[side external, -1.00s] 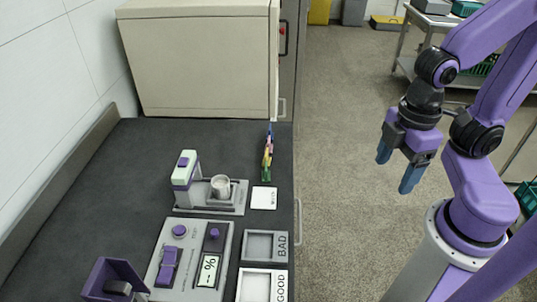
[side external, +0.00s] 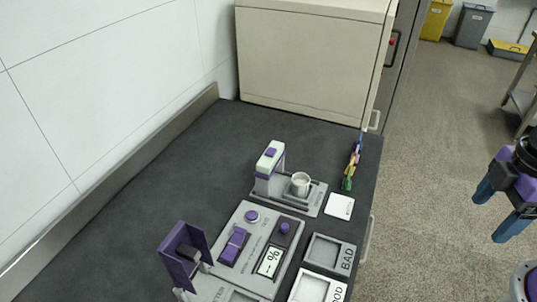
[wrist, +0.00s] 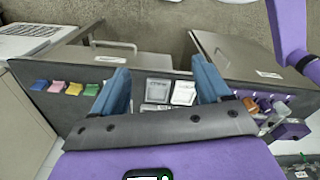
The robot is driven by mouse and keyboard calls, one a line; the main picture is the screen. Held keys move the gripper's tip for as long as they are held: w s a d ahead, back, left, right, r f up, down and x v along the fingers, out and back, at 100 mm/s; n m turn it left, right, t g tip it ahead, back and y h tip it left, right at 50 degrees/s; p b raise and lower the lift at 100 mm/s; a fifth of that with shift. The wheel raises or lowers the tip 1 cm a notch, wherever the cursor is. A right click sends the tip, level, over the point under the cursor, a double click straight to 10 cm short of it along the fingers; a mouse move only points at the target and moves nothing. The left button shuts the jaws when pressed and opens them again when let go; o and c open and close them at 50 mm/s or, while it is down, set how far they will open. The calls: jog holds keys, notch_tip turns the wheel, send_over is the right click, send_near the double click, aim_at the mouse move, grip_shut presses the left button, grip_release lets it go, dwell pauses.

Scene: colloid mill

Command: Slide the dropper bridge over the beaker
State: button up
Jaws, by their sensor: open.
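The dropper bridge (side external: 264,176) is a pale upright block with a mint top and a purple button, standing on a grey base (side external: 310,204). The beaker (side external: 300,184), a small pale cup, stands upright on the same base, just right of the bridge and not under its body. My gripper (side external: 497,208) is open and empty, off to the right of the bench and well apart from both. Its two blue fingers also show in the wrist view (wrist: 160,70), spread with nothing between them. I cannot make out the bridge or beaker in the wrist view.
A grey panel (side external: 252,243) with purple controls and a % display lies in front of the base. A BAD tray (side external: 332,254), a white card (side external: 340,206) and a rack of coloured pieces (side external: 351,166) sit near the right edge. A beige cabinet (side external: 310,55) stands behind.

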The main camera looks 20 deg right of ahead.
dwell(0.4)
jog(key=shift+c, duration=0.9)
jog(key=w+a+r+n+t+h, duration=0.15)
jog(key=w+a+n, duration=0.25)
jog(key=w+a, duration=0.55)
jog(key=w+a+r+n, duration=0.3)
jog(key=w+a, duration=0.6)
jog(key=w, duration=0.2)
jog(key=n+t+h, duration=0.2)
jog(key=n, duration=0.5)
send_over(270, 152)
jog(key=s+a, duration=0.5)
notch_tip(270, 152, down, 2)
jog(key=f, duration=0.1)
jog(key=shift+g, duration=0.25)
jog(key=x, duration=1.6)
jog(key=shift+w+d+f, duration=0.25)
jog(key=shift+w+d, duration=0.05)
jog(key=shift+d, duration=0.05)
grip_shut()
